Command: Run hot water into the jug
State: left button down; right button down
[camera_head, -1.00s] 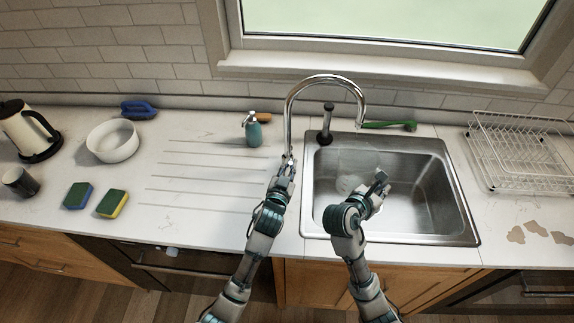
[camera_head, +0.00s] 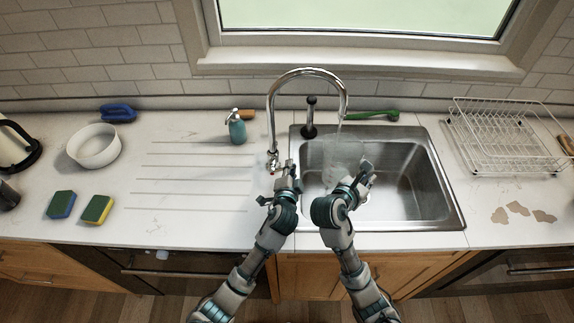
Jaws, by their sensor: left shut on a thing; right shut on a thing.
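The chrome tap (camera_head: 309,72) arches over the sink (camera_head: 440,190) from its left edge. A faint pale streak, looking like running water, drops from its spout. A clear jug (camera_head: 338,172) is in the left part of the sink below the spout; its outline is hard to make out. My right gripper (camera_head: 360,180) is shut on the jug, at its right side. My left gripper (camera_head: 283,172) is shut on the tap lever (camera_head: 272,168), low on the tap's base, where a small red mark shows. The fingers partly hide the lever.
A black-handled plunger (camera_head: 310,115) and a green brush (camera_head: 370,115) are behind the sink. A wire dish rack (camera_head: 505,135) is right. The ribbed drainer left of the tap is clear.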

pick_arm(q)
jog(key=shift+d+f+m, duration=0.25)
jog(key=shift+f+m, duration=0.1)
jog(key=shift+m, duration=0.35)
jog(key=c, duration=1.4)
grip_release()
jog(key=shift+o, duration=1)
jog(key=shift+w+d+f, duration=0.1)
jog(key=shift+d+f, duration=0.05)
jog(key=s, duration=0.4)
jog(key=s+r, duration=0.1)
jog(key=s, duration=0.2)
jog(key=s+r, duration=0.1)
jog(key=s, duration=0.3)
jog(key=shift+s+a, duration=0.35)
jog(key=shift+a, duration=0.05)
